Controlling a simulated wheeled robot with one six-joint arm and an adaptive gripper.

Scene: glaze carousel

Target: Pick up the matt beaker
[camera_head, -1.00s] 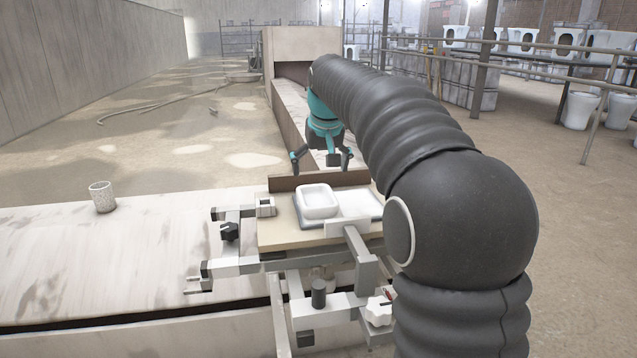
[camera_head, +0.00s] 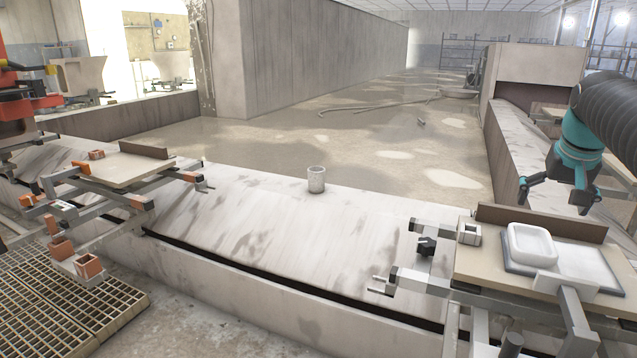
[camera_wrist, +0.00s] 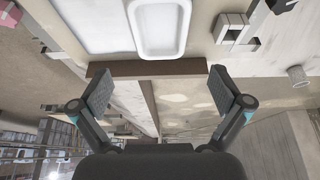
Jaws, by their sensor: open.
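The beaker (camera_head: 316,179) is a small speckled pale cup, standing upright on the long whitish ledge (camera_head: 260,225) near the middle of the head view. It also shows in the wrist view (camera_wrist: 297,76) at the right edge, small. My gripper (camera_head: 555,197) is at the right of the head view, above the back of a board holding a white dish. It is open and empty, well to the right of the beaker. In the wrist view my gripper (camera_wrist: 158,90) has its two fingers spread wide, with nothing between them.
A white square dish (camera_head: 532,244) sits on a grey mat on the right-hand board (camera_head: 475,262), which has a brown back rail (camera_head: 540,222). Clamp arms jut left from it. Another board (camera_head: 120,170) with orange-tipped arms stands at the left. The ledge around the beaker is clear.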

